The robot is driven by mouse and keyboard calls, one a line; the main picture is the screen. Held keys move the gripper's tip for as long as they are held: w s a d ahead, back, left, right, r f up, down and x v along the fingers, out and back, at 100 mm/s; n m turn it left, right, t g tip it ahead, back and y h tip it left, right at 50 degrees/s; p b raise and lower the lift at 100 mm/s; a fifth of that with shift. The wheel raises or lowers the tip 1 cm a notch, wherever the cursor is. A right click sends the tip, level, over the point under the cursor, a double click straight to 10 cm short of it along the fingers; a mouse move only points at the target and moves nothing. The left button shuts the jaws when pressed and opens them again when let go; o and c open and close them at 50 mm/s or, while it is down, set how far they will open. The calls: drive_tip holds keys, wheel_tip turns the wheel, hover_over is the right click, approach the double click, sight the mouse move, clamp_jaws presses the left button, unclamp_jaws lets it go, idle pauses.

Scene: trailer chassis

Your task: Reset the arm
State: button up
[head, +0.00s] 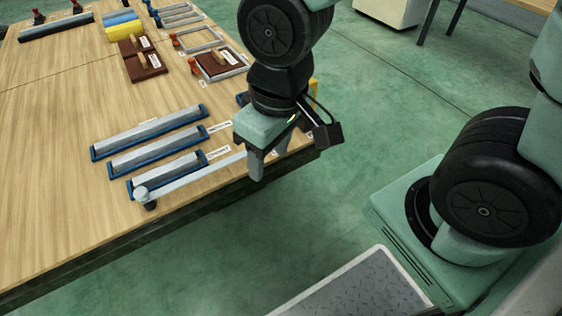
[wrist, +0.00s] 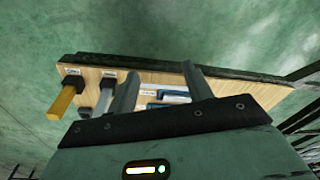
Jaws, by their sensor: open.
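My gripper (head: 268,160) hangs fingers-down at the right edge of the wooden table (head: 60,165), with its two fingers apart. No object shows clearly held between them. In the wrist view my gripper (wrist: 162,85) also shows its fingers spread, with the tabletop beyond them. A grey bar with a round knob (head: 195,180) lies along the near right part of the table, and its far end passes close to or behind a finger. I cannot tell whether they touch.
Several grey bars in blue holders (head: 150,132) lie left of my gripper. Brown blocks (head: 143,62) and framed pieces (head: 218,62) stand farther back. The wrist view shows a yellow bar (wrist: 66,98) by the table edge. Green floor (head: 290,215) is open right of the table.

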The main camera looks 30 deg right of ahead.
drive_tip(key=s+r+n, duration=0.1)
drive_tip(key=s+n, duration=0.1)
drive_tip(key=s, duration=0.1)
drive_tip(key=s+a+r+g, duration=0.1)
drive_tip(key=s, duration=0.1)
drive_tip(key=shift+r+n, duration=0.3)
drive_tip(key=shift+n, duration=0.1)
wheel_tip(320, 180, up, 30)
drive_tip(key=p, duration=3)
